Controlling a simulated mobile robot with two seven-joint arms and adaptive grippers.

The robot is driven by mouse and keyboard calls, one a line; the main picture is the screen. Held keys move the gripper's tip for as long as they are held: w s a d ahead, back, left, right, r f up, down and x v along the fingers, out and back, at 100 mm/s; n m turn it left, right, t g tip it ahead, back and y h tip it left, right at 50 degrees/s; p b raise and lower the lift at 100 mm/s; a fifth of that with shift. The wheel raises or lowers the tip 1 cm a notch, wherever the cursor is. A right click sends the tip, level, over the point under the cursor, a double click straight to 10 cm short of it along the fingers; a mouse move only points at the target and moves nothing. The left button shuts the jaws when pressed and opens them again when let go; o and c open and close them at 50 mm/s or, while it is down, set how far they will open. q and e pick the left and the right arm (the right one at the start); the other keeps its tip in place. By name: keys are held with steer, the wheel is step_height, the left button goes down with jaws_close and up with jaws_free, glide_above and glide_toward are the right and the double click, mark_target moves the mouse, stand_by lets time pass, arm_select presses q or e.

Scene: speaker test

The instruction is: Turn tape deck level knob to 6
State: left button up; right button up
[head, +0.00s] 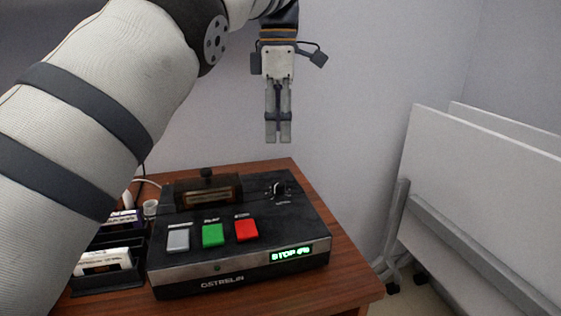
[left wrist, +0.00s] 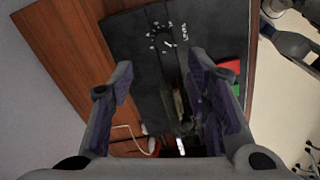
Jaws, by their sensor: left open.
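The tape deck (head: 230,263) is a black box on a wooden table, with a lit green display (head: 291,254) reading STOP and a small figure I cannot make out. Its level knob (head: 279,188) is small and dark, at the deck's back right. The knob also shows in the left wrist view (left wrist: 167,43) inside a ring of white marks, near the word LEVEL; its setting is too small to read. My left gripper (head: 278,138) points down, empty and apart, above the knob. In the left wrist view its fingers (left wrist: 160,75) are spread. My right gripper is not in view.
Grey, green (head: 212,233) and red (head: 246,230) buttons line the deck's front. A cassette compartment (head: 208,192) stands raised left of the knob. Cassettes in a black rack (head: 107,277) sit left of the deck. White boards (head: 480,190) lean at the right. Space around the gripper is clear.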

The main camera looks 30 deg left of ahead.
mark_target(278, 182)
arm_select(q)
steer(key=f, duration=1.1)
steer(key=shift+s+d+f+p, duration=0.15)
steer(key=shift+s+f+p, duration=0.15)
steer(key=shift+p, duration=0.1)
steer(key=shift+c, duration=0.5)
jaws_close()
